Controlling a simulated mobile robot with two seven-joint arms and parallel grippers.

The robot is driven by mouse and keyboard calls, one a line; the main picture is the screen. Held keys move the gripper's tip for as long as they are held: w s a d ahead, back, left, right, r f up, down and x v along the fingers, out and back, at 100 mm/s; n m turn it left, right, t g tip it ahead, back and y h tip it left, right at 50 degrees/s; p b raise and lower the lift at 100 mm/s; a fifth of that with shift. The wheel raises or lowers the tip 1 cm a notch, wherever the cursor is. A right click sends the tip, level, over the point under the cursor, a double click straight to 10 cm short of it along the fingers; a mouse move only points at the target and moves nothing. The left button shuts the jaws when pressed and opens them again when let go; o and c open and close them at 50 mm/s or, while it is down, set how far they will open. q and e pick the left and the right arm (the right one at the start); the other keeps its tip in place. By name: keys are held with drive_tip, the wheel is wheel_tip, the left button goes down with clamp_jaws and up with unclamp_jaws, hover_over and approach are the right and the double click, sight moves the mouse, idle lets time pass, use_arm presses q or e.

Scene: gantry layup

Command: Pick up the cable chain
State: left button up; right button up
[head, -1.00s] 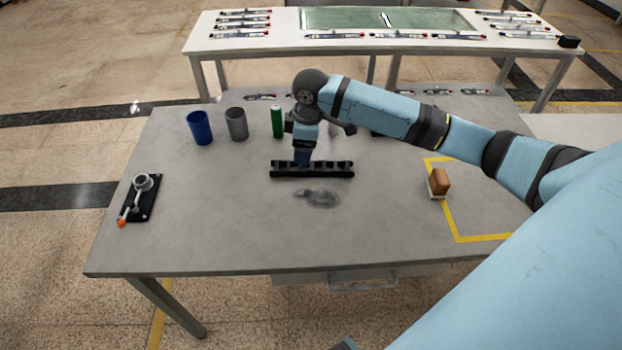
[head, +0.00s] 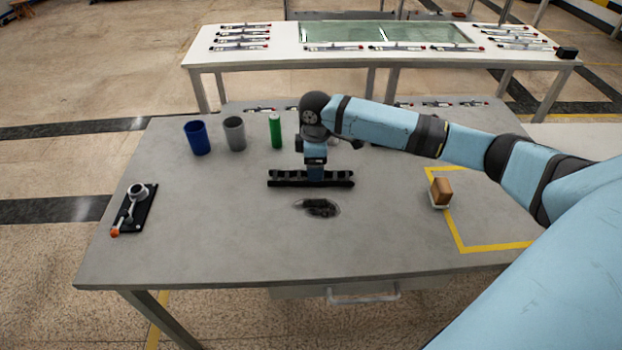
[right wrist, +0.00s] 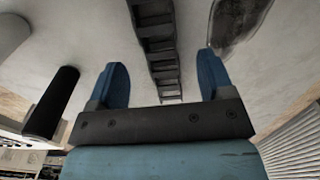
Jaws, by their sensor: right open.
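The cable chain (head: 285,179) is a black, ladder-like strip lying flat across the middle of the grey table. My right gripper (head: 316,175) points down at it, near the middle of its length, and hides a small part of it. In the right wrist view the chain (right wrist: 156,45) runs lengthwise in the gap between the two blue fingers (right wrist: 160,82), which are apart. No finger visibly presses on it; I cannot tell the exact height gap. My left gripper is out of view.
A blue cup (head: 197,138), a grey cup (head: 235,134) and a green can (head: 275,130) stand behind the chain. A dark oval patch (head: 317,208) lies in front. A lever device (head: 135,208) is left; a brown block (head: 442,191) is right.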

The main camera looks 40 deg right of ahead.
wheel_tip(320, 180, down, 4)
drive_tip(key=shift+w+a+f+b, duration=0.1)
drive_tip(key=shift+f+b, duration=0.15)
drive_tip(key=shift+b, duration=0.05)
drive_tip(key=shift+r, duration=0.1)
drive_tip(key=c, duration=1.1)
drive_tip(key=shift+o, duration=0.2)
